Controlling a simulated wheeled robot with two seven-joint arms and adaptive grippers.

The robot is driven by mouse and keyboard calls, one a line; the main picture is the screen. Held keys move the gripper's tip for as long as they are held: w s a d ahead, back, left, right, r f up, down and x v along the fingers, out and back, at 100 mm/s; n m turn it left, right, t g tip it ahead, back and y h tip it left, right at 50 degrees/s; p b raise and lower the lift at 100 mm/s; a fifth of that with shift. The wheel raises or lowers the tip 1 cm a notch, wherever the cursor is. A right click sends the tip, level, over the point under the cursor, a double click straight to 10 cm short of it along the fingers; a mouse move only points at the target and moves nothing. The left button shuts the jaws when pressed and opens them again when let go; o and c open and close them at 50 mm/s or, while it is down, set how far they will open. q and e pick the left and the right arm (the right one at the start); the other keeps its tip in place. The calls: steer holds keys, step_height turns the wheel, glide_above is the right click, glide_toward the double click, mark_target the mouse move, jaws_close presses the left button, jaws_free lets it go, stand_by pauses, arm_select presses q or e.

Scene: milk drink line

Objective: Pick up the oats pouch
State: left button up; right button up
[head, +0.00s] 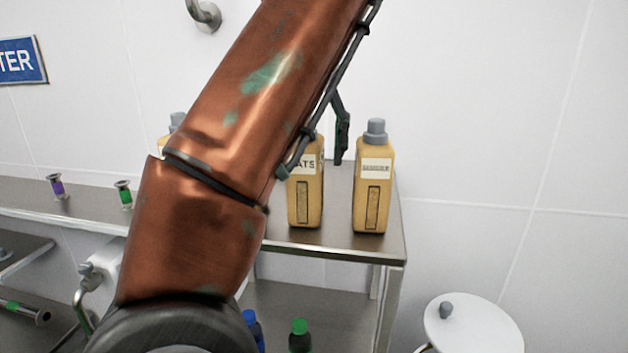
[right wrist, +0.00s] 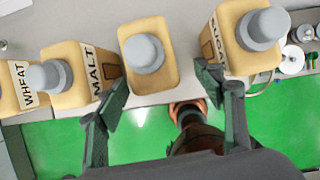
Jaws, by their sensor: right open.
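The oats pouch (head: 305,195) is a tan, bottle-shaped pack standing upright on the steel table, its label showing "ATS"; its top left is hidden behind my right arm. My right gripper (right wrist: 163,84) is open and empty. In the head view one dark finger hangs just right of the oats pouch's top; the other finger is hidden by the arm. In the right wrist view a tan pouch with a grey cap (right wrist: 145,52) lies between and beyond the fingertips; its label does not show. My left gripper is not in view.
A similar pouch (head: 373,185) stands right of the oats pouch, near the edge of the table (head: 330,243). Another, mostly hidden, is at left. The wrist view shows pouches labelled wheat (right wrist: 14,82), malt (right wrist: 75,72) and sugar (right wrist: 245,40). Bottles (head: 299,337) are on the lower shelf.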

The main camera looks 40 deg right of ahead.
steer(key=shift+w+d+f, duration=0.2)
steer(key=shift+w+f, duration=0.2)
steer(key=shift+f, duration=0.25)
steer(key=shift+w+d+f, duration=0.15)
steer(key=shift+w+f, duration=0.25)
steer(key=shift+f, duration=0.2)
steer(key=x, duration=0.3)
steer(key=shift+d+r, duration=0.1)
steer(key=shift+d, duration=0.1)
steer(key=shift+w+d+f, duration=0.15)
steer(key=shift+w+f, duration=0.2)
steer(key=shift+f, duration=0.25)
steer(key=shift+s, duration=0.15)
steer(key=shift+s, duration=0.1)
steer(key=shift+c, duration=0.9)
steer(key=c, duration=0.5)
jaws_close()
